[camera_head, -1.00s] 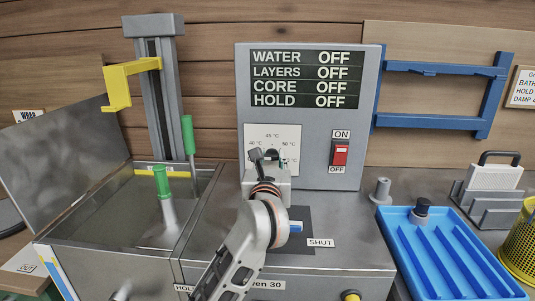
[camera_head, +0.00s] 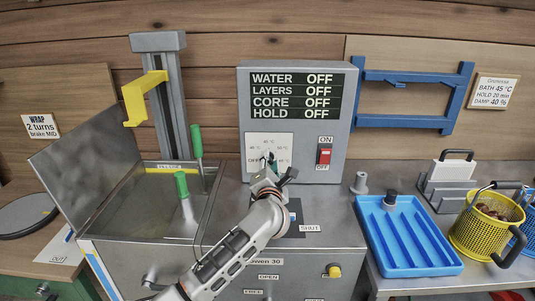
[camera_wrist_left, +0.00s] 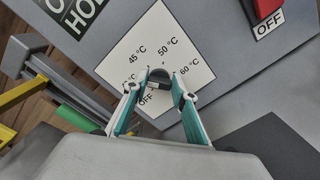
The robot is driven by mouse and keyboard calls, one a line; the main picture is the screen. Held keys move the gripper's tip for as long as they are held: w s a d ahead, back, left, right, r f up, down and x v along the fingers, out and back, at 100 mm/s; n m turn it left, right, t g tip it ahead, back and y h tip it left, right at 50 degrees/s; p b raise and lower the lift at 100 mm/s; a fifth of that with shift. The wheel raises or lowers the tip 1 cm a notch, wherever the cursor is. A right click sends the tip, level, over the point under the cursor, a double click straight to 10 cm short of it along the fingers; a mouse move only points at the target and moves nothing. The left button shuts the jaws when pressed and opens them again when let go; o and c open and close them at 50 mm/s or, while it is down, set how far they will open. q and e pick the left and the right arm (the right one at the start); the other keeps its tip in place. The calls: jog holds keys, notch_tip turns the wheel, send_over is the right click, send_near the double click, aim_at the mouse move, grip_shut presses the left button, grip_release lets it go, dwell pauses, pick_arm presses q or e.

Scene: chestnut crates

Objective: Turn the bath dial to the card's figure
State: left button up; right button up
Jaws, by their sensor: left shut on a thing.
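The bath dial (camera_wrist_left: 159,77) is a small dark knob on a white scale plate (camera_wrist_left: 180,45) marked OFF, 45 °C, 50 °C and 60 °C, with one more mark partly hidden. The plate also shows on the grey control panel in the head view (camera_head: 285,142). My left gripper (camera_wrist_left: 160,74) is shut on the dial, one fingertip on each side. In the head view the gripper (camera_head: 270,161) covers much of the dial, and its exact setting is unclear. The card (camera_head: 493,91) on the back wall reads BATH 45 °C, HOLD 20 min, DAMP 40 %. My right gripper is out of view.
The display (camera_head: 291,96) reads OFF on every line. A red ON/OFF switch (camera_head: 324,157) is right of the dial. A steel basin (camera_head: 150,218) with green-handled tools stands left. A blue tray (camera_head: 435,255) and a yellow basket (camera_head: 470,235) stand right.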

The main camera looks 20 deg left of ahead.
pick_arm(q)
jog(key=m+p, duration=0.5)
jog(key=p, duration=0.2)
jog(key=shift+f, duration=0.15)
jog(key=shift+m+p, duration=0.3)
jog(key=shift+m, duration=0.1)
jog(key=shift+f, duration=0.1)
jog(key=shift+f+m+p, duration=0.1)
jog(key=shift+m+p, duration=0.6)
jog(key=shift+p, duration=0.1)
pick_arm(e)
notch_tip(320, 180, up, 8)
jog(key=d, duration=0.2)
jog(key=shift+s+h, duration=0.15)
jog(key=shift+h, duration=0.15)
pick_arm(q)
jog(key=o, duration=1)
jog(key=shift+o, duration=0.5)
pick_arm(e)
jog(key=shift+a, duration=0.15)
